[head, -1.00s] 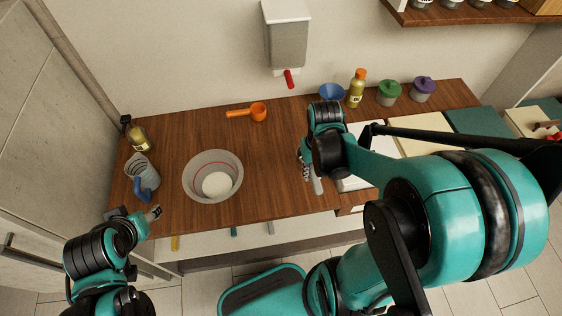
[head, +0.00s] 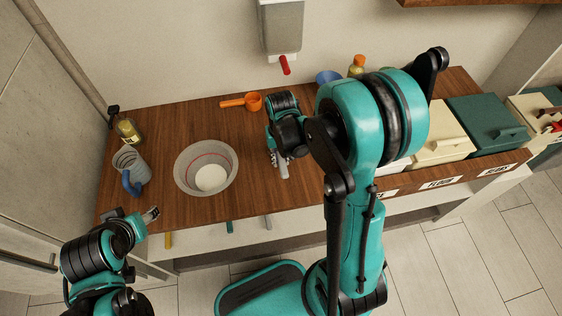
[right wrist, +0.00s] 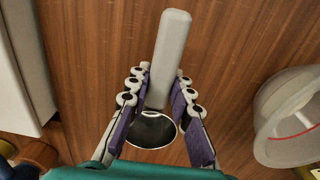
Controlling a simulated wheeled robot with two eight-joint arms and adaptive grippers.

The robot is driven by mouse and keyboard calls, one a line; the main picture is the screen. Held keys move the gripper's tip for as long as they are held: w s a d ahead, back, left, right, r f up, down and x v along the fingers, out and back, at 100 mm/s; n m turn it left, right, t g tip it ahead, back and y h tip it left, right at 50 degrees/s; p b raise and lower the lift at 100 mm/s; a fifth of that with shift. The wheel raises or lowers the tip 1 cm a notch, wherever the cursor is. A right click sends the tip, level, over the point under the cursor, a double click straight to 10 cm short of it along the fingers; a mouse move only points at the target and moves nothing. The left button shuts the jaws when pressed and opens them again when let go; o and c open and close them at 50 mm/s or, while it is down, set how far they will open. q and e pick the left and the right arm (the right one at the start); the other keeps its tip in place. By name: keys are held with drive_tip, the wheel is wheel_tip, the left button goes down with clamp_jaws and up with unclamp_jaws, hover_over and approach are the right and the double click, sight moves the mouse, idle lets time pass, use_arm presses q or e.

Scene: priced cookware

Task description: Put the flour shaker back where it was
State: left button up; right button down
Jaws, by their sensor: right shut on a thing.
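My right gripper (head: 278,160) is over the wooden counter (head: 230,210), right of the clear bowl. In the right wrist view my right gripper (right wrist: 160,112) is shut around a pale grey bar-like thing (right wrist: 169,52) with a dark shiny round end (right wrist: 152,130). Its grey end (head: 283,172) also shows in the head view. I cannot tell for certain whether this is the flour shaker. My left gripper (head: 151,214) is near the counter's front left edge, apart from the objects; its opening is too small to judge.
The clear bowl (head: 222,163) holds white stuff. A jug (head: 130,163) and oil bottle (head: 127,130) stand left, an orange scoop (head: 253,102) behind. A dispenser (head: 281,25) with a red lever hangs on the wall. Lidded bins, one cream (head: 438,150), stand right. My right arm hides counter space.

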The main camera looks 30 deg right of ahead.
drive_tip(key=shift+f, duration=0.5)
drive_tip(key=shift+r, duration=0.1)
drive_tip(key=shift+f, duration=0.2)
drive_tip(key=c, duration=1.3)
unclamp_jaws()
drive_tip(key=shift+c, duration=0.2)
drive_tip(key=shift+r, duration=0.1)
